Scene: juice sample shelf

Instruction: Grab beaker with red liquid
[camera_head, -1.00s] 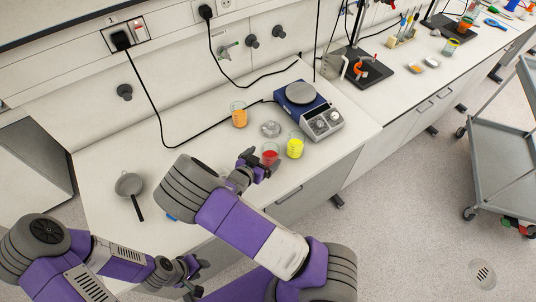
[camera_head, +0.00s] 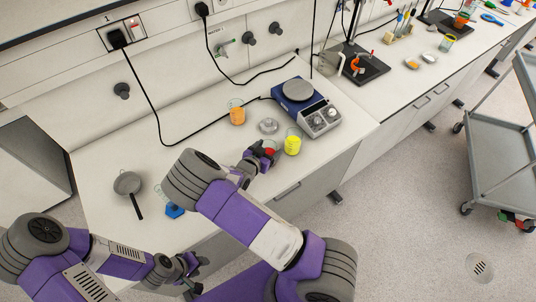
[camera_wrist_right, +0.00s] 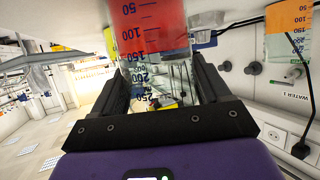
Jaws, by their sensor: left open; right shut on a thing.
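The beaker with red liquid (camera_head: 270,148) stands near the front edge of the bench, left of the yellow beaker (camera_head: 292,142). My right gripper (camera_head: 264,157) is shut on it and partly hides it in the head view. In the right wrist view, the red beaker (camera_wrist_right: 150,35) sits between the two dark fingers of my right gripper (camera_wrist_right: 160,85), with its scale marks upside down. Whether its base touches the bench is hard to tell. My left gripper (camera_head: 190,274) is open and empty, low at the front left, away from the beakers.
A beaker with orange liquid (camera_head: 237,115) stands farther back, also in the right wrist view (camera_wrist_right: 288,45). A small glass dish (camera_head: 268,126) and a hotplate (camera_head: 308,106) are close to the red beaker.

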